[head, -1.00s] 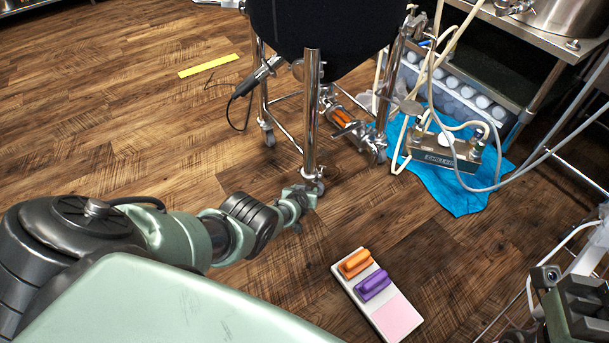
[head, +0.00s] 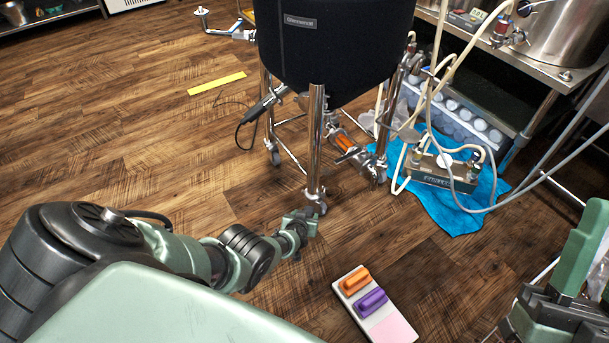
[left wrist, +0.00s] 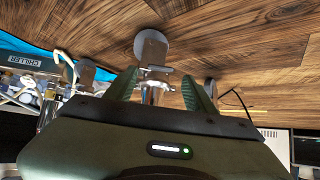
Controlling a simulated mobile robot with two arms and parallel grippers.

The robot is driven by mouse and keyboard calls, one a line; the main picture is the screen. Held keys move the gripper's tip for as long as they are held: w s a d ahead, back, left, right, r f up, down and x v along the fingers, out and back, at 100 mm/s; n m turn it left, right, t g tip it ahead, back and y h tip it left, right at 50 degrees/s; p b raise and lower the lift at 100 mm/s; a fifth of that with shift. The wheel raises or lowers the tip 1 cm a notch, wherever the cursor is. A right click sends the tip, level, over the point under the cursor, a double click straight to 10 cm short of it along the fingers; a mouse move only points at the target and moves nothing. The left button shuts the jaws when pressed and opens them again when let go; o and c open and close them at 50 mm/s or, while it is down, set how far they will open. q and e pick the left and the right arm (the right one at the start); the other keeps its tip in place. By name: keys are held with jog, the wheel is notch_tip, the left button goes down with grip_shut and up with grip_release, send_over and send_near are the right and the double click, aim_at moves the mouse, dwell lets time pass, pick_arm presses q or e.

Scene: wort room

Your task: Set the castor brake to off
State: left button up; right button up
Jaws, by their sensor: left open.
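A dark jacketed tank (head: 335,50) stands on steel legs with castors. The castor (head: 319,207) under its front leg is partly hidden by my left gripper (head: 310,222), which is low by the floor right beside it. In the left wrist view this castor's grey wheel (left wrist: 151,46) shows just past and between the open fingertips (left wrist: 158,88); the image is upside down. A small flat metal part by the wheel may be the brake, but its setting cannot be made out. My right gripper (head: 530,312) is at the lower right edge, its jaws unclear.
A white board with orange and purple blocks (head: 388,325) lies on the floor in front. A pump (head: 440,172) with hoses sits on a blue cloth (head: 455,215) to the right. Another castor (head: 274,157) stands behind.

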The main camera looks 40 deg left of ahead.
jog(key=w+f+g, duration=0.1)
jog(key=w+f+g+h, duration=0.1)
jog(key=w+f+g, duration=0.1)
jog(key=w+f, duration=0.1)
jog(key=shift+a+p, duration=0.25)
jog(key=shift+p, duration=0.15)
